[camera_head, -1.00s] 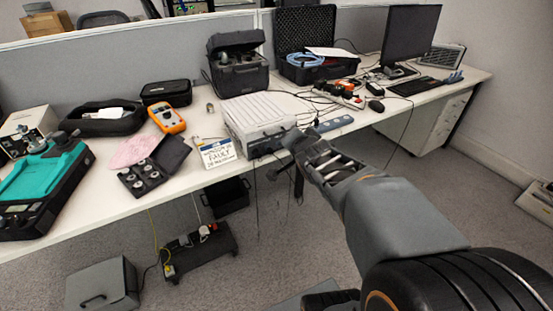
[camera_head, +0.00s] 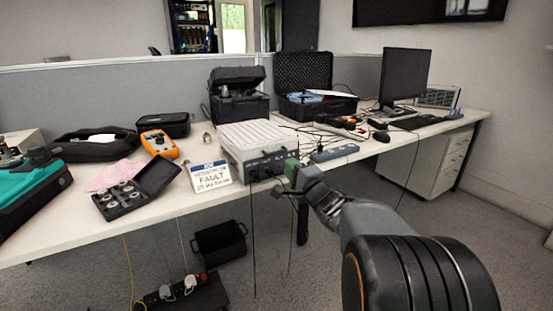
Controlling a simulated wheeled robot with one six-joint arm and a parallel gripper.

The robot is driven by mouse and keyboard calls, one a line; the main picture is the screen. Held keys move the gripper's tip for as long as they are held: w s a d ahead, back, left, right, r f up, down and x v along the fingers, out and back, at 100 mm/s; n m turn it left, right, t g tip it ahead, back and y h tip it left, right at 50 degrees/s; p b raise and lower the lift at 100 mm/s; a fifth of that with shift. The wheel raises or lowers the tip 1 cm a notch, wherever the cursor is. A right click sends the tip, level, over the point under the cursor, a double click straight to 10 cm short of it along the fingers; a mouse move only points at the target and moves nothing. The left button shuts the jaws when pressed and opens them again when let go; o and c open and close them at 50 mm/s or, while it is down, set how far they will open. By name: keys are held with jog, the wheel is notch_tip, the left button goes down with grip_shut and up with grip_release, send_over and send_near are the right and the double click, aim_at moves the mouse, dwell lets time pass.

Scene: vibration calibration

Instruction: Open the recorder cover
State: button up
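A light grey box with a ribbed top (camera_head: 255,135), which looks like the recorder, stands near the front edge of the desk. Its dark front panel with connectors and hanging cables faces me. A small green part (camera_head: 291,169) shows at the right end of that front, and I cannot tell whether it is the cover. My gripper (camera_head: 293,181) is right at this green part, at the front right corner of the box. My wrist partly hides the fingers, so I cannot see whether they touch or grip anything.
A white FAULT sign (camera_head: 210,176) stands just left of the box. A black case of round parts (camera_head: 122,199) and an orange meter (camera_head: 159,144) lie further left. A power strip (camera_head: 334,153) and cables lie to the right. A black bin (camera_head: 219,242) stands below.

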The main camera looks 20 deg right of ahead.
aim_at(277, 153)
jog(key=w, duration=0.3)
jog(key=w+r+b, duration=0.1)
jog(key=w, duration=0.1)
jog(key=w+a+b, duration=0.1)
jog(key=w, duration=0.2)
jog(key=shift+w+r, duration=0.2)
jog(key=shift+w, duration=0.1)
jog(key=shift+c, duration=0.2)
grip_shut()
